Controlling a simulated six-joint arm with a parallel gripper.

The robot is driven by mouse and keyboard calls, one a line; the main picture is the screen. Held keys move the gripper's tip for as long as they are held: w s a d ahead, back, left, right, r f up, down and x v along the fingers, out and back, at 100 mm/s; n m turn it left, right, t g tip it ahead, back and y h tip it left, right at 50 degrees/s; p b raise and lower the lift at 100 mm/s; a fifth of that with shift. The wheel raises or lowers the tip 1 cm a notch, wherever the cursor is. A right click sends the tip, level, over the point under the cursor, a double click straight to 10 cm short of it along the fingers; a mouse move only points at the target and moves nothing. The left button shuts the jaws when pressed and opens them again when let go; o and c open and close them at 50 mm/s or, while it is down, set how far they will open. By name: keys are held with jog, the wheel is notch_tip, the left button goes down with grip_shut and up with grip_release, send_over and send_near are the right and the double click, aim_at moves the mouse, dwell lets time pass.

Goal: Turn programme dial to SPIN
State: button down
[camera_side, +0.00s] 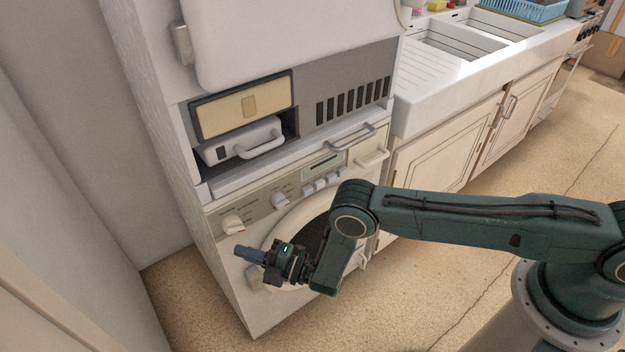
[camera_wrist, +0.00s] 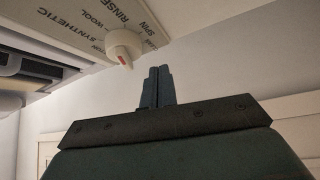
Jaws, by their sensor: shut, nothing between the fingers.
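The programme dial (camera_side: 233,223) is a white knob with a red mark, at the left of the washing machine's control panel. In the wrist view the dial (camera_wrist: 124,43) shows its red mark at the lower edge. The printed words SYNTHETIC, WOOL, RINSE and SPIN (camera_wrist: 152,28) lie around it; another word is partly hidden. I cannot tell for sure which word the mark points at. My gripper (camera_side: 240,250) is shut and empty, in front of the machine and just below the dial in the side view. In the wrist view its fingertips (camera_wrist: 160,70) are below and right of the dial, apart from it.
A second knob (camera_side: 280,200) and several buttons (camera_side: 320,184) are right of the dial. The round door (camera_side: 306,240) is below, partly behind my arm. A drawer handle (camera_side: 350,138) juts out above the panel. A wall (camera_side: 60,170) stands at the left, with free floor between.

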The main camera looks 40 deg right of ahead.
jog(key=s+d+r, duration=0.1)
jog(key=s+r, duration=0.3)
jog(key=s, duration=0.2)
jog(key=shift+d+r, duration=0.2)
jog(key=shift+r, duration=0.2)
jog(key=c, duration=1.5)
grip_release()
jog(key=shift+a, duration=0.15)
jog(key=o, duration=0.7)
jog(key=shift+s+a+f+n+g, duration=0.1)
jog(key=shift+a+f+n+g, duration=0.15)
jog(key=shift+a+n+g, duration=0.25)
jog(key=a+n+g, duration=0.1)
jog(key=a+f+n+h, duration=0.1)
jog(key=n, duration=0.1)
jog(key=s+a+f+n+g, duration=0.1)
jog(key=shift+a+n+g+h, duration=0.3)
jog(key=shift+n+h, duration=0.1)
jog(key=s+d+r+n+t+h, duration=0.1)
jog(key=d+r+n+h, duration=0.2)
jog(key=r+n+h, duration=0.4)
jog(key=r+h, duration=0.1)
jog(key=h, duration=0.2)
jog(key=shift+s+d, duration=0.35)
jog(key=shift+s, duration=0.05)
jog(key=shift+w, duration=0.1)
